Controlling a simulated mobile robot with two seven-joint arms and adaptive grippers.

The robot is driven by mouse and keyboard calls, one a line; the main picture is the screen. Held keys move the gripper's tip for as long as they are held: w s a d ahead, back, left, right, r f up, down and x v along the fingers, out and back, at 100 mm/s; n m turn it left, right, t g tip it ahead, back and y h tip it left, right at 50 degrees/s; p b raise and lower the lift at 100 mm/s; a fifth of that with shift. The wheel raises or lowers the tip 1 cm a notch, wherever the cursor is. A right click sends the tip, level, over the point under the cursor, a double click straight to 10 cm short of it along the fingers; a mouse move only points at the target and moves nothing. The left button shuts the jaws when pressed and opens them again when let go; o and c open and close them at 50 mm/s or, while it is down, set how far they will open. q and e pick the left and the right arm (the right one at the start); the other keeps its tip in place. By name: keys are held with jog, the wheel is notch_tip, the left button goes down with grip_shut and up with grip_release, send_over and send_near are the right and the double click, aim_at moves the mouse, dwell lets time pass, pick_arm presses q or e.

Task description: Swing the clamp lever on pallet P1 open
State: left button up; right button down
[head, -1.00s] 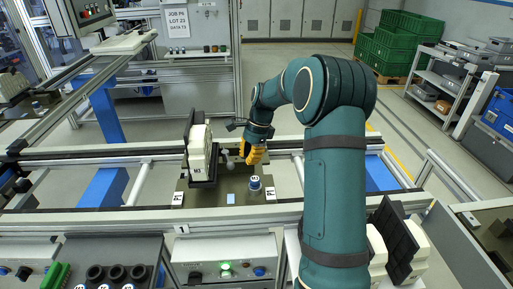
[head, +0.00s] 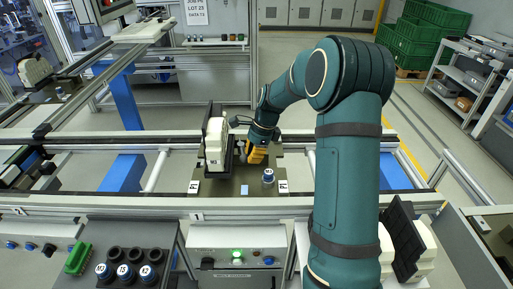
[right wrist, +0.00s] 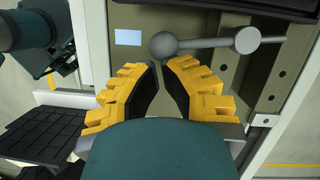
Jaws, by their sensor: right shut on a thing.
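The clamp lever (right wrist: 205,44) is a grey rod with a ball knob, lying roughly crosswise in the right wrist view. My right gripper (right wrist: 160,66), with yellow fingers, is at the ball end, shut on the lever's knob; the exact contact is hard to see. In the head view the right gripper (head: 256,154) is right of the block. My left gripper is not in view.
A blue-capped piece (head: 268,176) stands on the pallet's right part, close to my gripper. A front rail (head: 150,207) runs before the pallet. A dark rack (head: 128,262) with several round pieces and a control box (head: 236,241) with a lit green button stand in front.

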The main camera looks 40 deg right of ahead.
jog(key=shift+a+m, duration=0.25)
jog(key=shift+m, duration=0.15)
jog(key=shift+f, duration=0.1)
jog(key=shift+d, duration=0.1)
